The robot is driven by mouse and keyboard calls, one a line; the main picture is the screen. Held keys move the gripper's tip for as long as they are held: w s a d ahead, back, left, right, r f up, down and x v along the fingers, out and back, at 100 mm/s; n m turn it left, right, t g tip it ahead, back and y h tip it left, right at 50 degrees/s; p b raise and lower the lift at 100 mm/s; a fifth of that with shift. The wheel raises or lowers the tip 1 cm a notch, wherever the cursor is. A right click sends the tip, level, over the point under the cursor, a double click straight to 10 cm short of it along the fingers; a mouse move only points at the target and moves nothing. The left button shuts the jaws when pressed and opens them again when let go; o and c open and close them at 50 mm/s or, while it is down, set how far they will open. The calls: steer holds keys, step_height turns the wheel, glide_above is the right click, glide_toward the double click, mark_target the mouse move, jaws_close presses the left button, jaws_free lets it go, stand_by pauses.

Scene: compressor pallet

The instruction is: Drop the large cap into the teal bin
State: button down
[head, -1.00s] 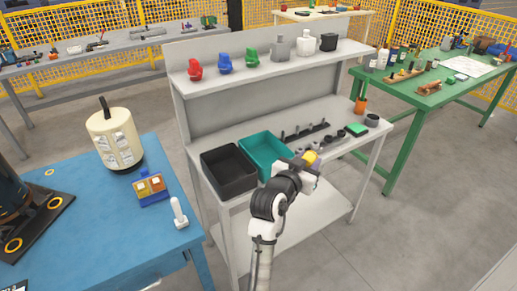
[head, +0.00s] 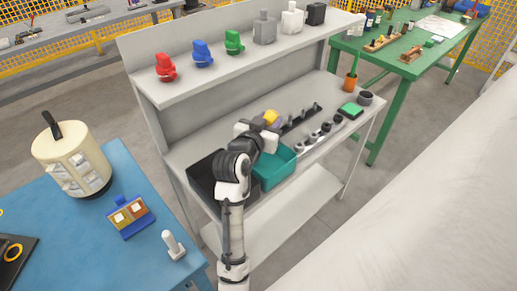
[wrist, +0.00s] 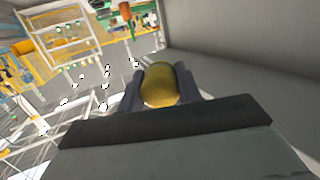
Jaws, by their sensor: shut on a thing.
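The large cap is yellow. It shows in the head view (head: 271,117) above the workbench, and in the wrist view (wrist: 160,85) between the two dark fingers. My gripper (wrist: 159,88) is shut on the cap. In the head view my gripper (head: 266,122) is over the back part of the teal bin (head: 277,177), with the cap slightly beyond the bin's rear side in the picture. My arm hides the left part of the teal bin. The bin's visible inside looks empty.
A black bin (head: 203,180) stands left of the teal bin, partly behind my arm. A dark rack with pegs (head: 300,118) and several small round parts (head: 312,139) lie to the right. The upper shelf (head: 240,63) holds colored parts above. A blue table (head: 110,215) is at left.

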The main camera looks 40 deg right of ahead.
step_height(320, 180, down, 6)
steer(key=b, duration=0.4)
steer(key=shift+r, duration=0.2)
steer(key=c, duration=0.9)
jaws_free()
step_height(320, 180, up, 20)
steer(key=shift+r+b, duration=0.1)
steer(key=shift+b, duration=0.55)
